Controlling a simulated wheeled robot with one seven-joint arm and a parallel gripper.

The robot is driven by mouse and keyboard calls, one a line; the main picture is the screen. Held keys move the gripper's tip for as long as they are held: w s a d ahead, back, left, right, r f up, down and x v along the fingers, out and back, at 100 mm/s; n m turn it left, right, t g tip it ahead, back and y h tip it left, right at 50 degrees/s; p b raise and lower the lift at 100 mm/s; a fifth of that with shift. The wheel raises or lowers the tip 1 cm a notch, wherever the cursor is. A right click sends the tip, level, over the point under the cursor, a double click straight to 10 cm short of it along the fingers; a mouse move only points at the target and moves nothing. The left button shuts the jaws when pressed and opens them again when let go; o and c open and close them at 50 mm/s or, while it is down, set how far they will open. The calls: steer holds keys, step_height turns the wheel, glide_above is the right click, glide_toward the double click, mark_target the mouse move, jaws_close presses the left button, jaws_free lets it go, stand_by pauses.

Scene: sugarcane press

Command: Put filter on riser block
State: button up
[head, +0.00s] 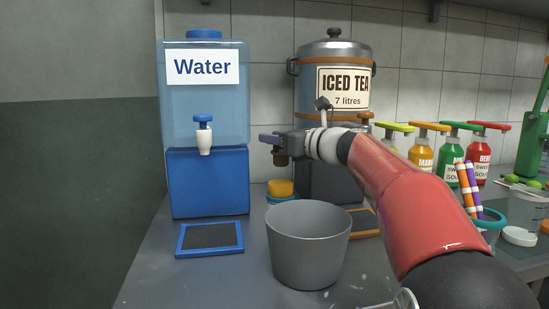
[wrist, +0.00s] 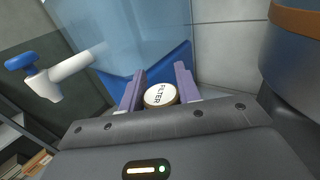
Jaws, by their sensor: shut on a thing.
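My gripper (head: 268,138) is raised between the water dispenser and the iced tea urn. In the wrist view its two purple fingers (wrist: 157,90) are shut on the filter (wrist: 160,95), a small round piece with a white face lettered FILTER and a brown rim. The filter is clear of the counter. In the head view it is hard to make out at the gripper. I cannot tell which thing is the riser block. A blue block (head: 208,184) stands under the water dispenser (head: 205,100), and a dark base is under the urn, partly hidden by my arm.
A grey bucket (head: 308,245) stands in front. A blue-rimmed drip tray (head: 209,238) lies before the dispenser, whose tap (head: 204,135) juts out. The iced tea urn (head: 335,65) is behind my arm. Syrup bottles (head: 446,155) stand right.

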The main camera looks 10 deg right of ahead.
mark_target(274, 155)
step_height(274, 155, down, 3)
steer(key=shift+f+b, duration=0.2)
steer(key=shift+b, duration=0.35)
steer(key=shift+w+a+f, duration=0.1)
steer(key=shift+a+f, duration=0.05)
steer(key=shift+f, duration=0.2)
steer(key=o, duration=1)
steer(key=shift+f, duration=0.1)
steer(key=b+v, duration=0.1)
steer(key=v, duration=1.1)
